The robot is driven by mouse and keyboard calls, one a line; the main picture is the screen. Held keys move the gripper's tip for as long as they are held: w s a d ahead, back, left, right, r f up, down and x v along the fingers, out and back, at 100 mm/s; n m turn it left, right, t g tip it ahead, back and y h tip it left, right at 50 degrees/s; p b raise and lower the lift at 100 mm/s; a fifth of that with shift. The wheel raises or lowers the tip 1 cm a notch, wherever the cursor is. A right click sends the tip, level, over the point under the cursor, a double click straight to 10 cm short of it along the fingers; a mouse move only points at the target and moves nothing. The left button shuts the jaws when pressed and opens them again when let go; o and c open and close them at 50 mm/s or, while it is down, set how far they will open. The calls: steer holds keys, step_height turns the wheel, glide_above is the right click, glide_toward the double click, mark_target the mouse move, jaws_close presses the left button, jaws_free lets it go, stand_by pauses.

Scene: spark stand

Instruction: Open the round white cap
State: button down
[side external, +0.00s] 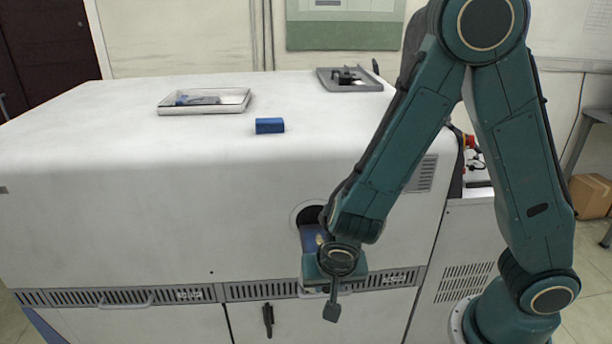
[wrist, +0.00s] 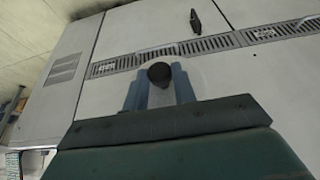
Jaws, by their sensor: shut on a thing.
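In the wrist view the two blue-grey fingers (wrist: 159,88) are close together on a black, round-ended knob (wrist: 160,72). The knob seems to belong to the round white cap. The cap's disc is mostly hidden behind the gripper, and white on white, so I cannot tell its angle.
On the white machine top (side external: 330,110) lie a blue block (side external: 269,126), a white tray (side external: 162,106) and a grey tray (side external: 372,86). A slotted grille (side external: 250,292) and doors with a black handle (side external: 268,320) sit below the opening. A cardboard box (side external: 590,196) stands at the right.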

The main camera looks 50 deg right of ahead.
steer(key=shift+s+a, duration=1)
steer(key=shift+s, duration=0.05)
steer(key=c, duration=1.2)
jaws_free()
steer(key=shift+o, duration=0.2)
steer(key=shift+a+r, duration=0.1)
steer(key=shift+r, duration=0.1)
steer(key=v, duration=1.3)
steer(key=shift+r, duration=0.2)
steer(key=shift+s, duration=0.1)
